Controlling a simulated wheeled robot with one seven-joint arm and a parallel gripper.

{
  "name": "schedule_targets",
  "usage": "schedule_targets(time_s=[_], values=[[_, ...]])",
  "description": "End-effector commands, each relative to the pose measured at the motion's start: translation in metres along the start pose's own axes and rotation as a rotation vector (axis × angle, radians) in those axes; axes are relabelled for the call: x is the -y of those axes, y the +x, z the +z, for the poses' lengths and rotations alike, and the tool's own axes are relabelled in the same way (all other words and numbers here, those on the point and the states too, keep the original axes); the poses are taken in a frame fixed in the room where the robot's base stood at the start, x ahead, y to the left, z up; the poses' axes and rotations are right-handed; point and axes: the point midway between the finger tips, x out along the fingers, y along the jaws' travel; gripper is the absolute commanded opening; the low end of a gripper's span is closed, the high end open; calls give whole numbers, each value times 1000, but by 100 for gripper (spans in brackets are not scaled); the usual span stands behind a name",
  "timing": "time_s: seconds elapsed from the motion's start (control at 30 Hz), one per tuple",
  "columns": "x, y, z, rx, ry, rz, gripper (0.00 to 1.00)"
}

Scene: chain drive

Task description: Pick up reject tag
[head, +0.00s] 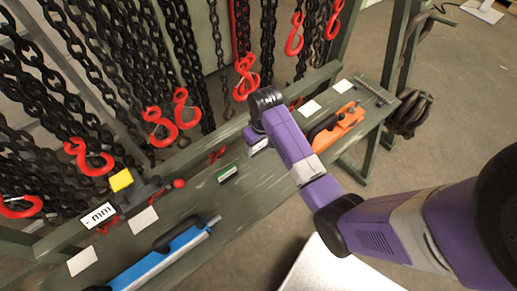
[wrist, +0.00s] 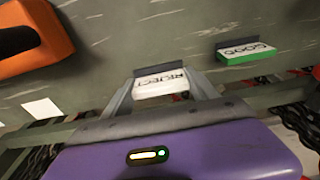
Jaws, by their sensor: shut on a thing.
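The reject tag (wrist: 160,87) is a small white block with dark lettering, upside down in the wrist view. My gripper (wrist: 163,90) is shut on it, with one finger at each side. In the head view the tag (head: 257,147) shows as a pale edge beneath my gripper (head: 262,137), over the green bench. My wrist hides most of it there. I cannot tell whether the tag still touches the bench top.
A green-edged GOOD tag (wrist: 246,53) lies on the bench near my gripper. An orange tool (head: 337,126) and a blue tool (head: 165,258) lie on the bench (head: 240,210). Chains with red hooks (head: 181,110) hang behind it. A yellow block (head: 121,180) stands at the left.

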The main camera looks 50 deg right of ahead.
Motion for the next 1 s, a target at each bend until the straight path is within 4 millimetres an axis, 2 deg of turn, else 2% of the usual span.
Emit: schedule_targets(time_s=[0.1, 0.4, 0.5, 0.7, 1.0], values=[[0, -36, -7, -9, -1, 2, 28], [0, -126, -17, -5, 0, 1, 28], [0, -146, -18, 0, 0, 0, 28], [0, -158, -19, 0, 0, 0, 28], [0, -161, -20, -1, 0, 0, 28]])
